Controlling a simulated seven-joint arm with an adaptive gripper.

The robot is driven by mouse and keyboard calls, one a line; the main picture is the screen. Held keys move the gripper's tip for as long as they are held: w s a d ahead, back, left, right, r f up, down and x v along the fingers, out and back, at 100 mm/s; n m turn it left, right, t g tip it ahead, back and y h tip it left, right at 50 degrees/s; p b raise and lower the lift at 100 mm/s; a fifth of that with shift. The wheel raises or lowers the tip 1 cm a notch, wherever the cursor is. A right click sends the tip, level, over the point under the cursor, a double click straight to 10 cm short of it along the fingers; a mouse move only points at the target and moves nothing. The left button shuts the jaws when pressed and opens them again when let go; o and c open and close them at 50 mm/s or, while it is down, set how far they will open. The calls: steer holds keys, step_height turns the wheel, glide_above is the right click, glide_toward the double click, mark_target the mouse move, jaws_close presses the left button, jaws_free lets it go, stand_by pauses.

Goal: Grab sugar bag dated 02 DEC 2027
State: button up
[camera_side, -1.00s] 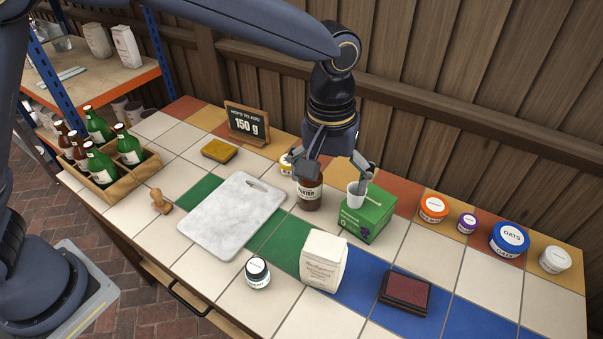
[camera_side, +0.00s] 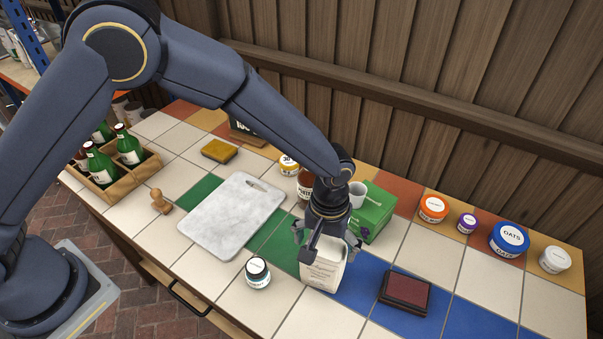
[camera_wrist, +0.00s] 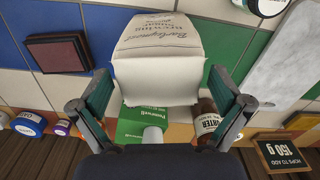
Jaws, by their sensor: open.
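A white paper bag (camera_side: 322,272) with printed text stands upright on the tiled counter in the side view. The wrist view shows the bag (camera_wrist: 158,62) with lettering that seems to include "Sugar"; I cannot read a date on it. My gripper (camera_side: 325,250) is open, directly above and around the bag's top. In the wrist view my gripper's fingers (camera_wrist: 160,105) stand apart on either side of the bag's top edge, with gaps, so it is not clasped. More white bags (camera_side: 12,42) stand on the shelf at the back left, partly cut off by my arm.
A green box (camera_side: 372,212) with a white cup (camera_side: 357,193) and a brown bottle (camera_side: 305,186) stand close behind the bag. A small jar (camera_side: 257,272) is at its left and a dark red pad (camera_side: 404,292) at its right. A marble board (camera_side: 232,213) lies further left.

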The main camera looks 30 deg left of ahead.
step_height(320, 180, down, 3)
steer(key=shift+r, duration=0.35)
steer(key=c, duration=1.5)
